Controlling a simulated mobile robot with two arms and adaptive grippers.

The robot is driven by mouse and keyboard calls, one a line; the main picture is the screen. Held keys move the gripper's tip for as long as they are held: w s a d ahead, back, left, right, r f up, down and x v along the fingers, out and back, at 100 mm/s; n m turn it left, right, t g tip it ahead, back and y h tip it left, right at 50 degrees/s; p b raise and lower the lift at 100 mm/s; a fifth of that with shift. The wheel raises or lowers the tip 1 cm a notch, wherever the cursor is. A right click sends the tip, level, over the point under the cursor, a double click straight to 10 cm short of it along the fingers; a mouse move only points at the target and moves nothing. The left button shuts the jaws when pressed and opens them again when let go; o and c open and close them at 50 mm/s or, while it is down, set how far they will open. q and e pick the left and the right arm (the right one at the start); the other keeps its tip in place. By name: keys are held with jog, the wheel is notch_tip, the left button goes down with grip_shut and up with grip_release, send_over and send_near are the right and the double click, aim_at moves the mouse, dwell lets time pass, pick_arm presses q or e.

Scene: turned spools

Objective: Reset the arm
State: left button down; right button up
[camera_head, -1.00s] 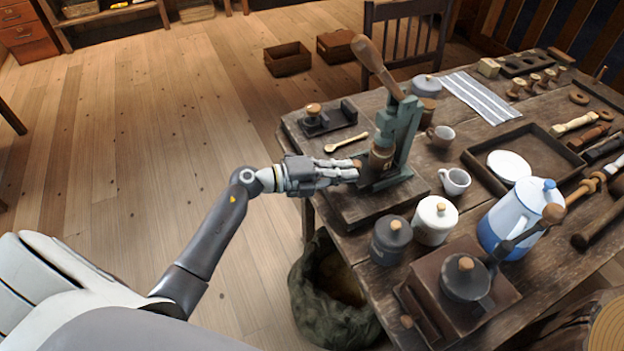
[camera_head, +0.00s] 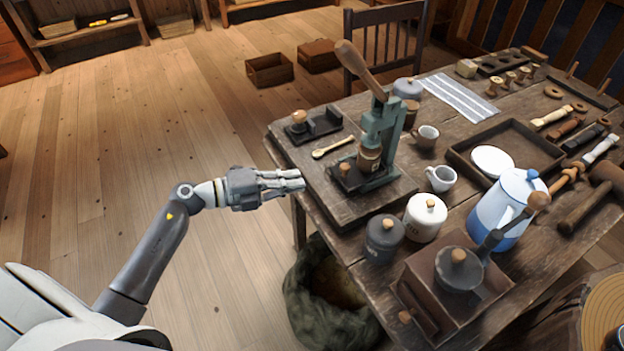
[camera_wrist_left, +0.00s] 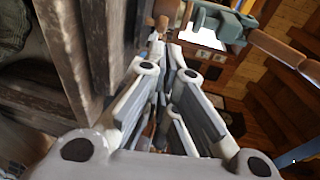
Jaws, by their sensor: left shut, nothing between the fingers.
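My left arm (camera_head: 160,245) comes in from the left in the head view. Its gripper (camera_head: 298,181) is shut and empty, just off the left edge of the table. In the left wrist view the fingers (camera_wrist_left: 172,62) lie close together with nothing between them. To the right of the gripper stands a green lever press (camera_head: 382,135) with a wooden handle (camera_head: 360,70), on a dark wooden board (camera_head: 340,207). A small brown jar (camera_head: 370,158) stands in the press, apart from the fingers. My right gripper is not in view.
The table holds a black canister (camera_head: 384,238), a white canister (camera_head: 426,217), a grinder (camera_head: 457,275), a blue and white pot (camera_head: 505,210), cups and a tray (camera_head: 460,158). A sack (camera_head: 325,310) stands below the table edge. The floor at left is clear.

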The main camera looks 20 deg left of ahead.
pick_arm(q)
jog(key=s+a+f+n+t+y, duration=0.1)
jog(key=a+f+n+t+y, duration=0.15)
jog(key=f+n, duration=0.4)
jog(key=s+a+f+n+t+y, duration=0.1)
jog(key=a+f+n+t+y, duration=0.15)
jog(key=a+f+n, duration=0.4)
jog(key=s+d+f+n+g+y+p, duration=0.1)
jog(key=s+f+n+g+y, duration=0.2)
jog(key=f, duration=0.6)
jog(key=s+f+n+g+y, duration=0.1)
jog(key=s+f+n+y, duration=0.3)
jog(key=f, duration=0.6)
jog(key=s+d+f+n+g, duration=0.25)
jog(key=s+f+g, duration=0.25)
jog(key=s+f, duration=0.9)
jog(key=s+d+f+n+g, duration=0.1)
jog(key=s+d+f+g, duration=0.2)
jog(key=s, duration=0.7)
jog(key=s+d+f+n+g+p, duration=0.1)
jog(key=s+d+f+g, duration=0.2)
jog(key=s, duration=0.8)
jog(key=shift+d, duration=0.45)
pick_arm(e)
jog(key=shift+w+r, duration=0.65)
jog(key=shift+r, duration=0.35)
pick_arm(q)
jog(key=shift+r+n, duration=0.1)
jog(key=shift+n, duration=0.15)
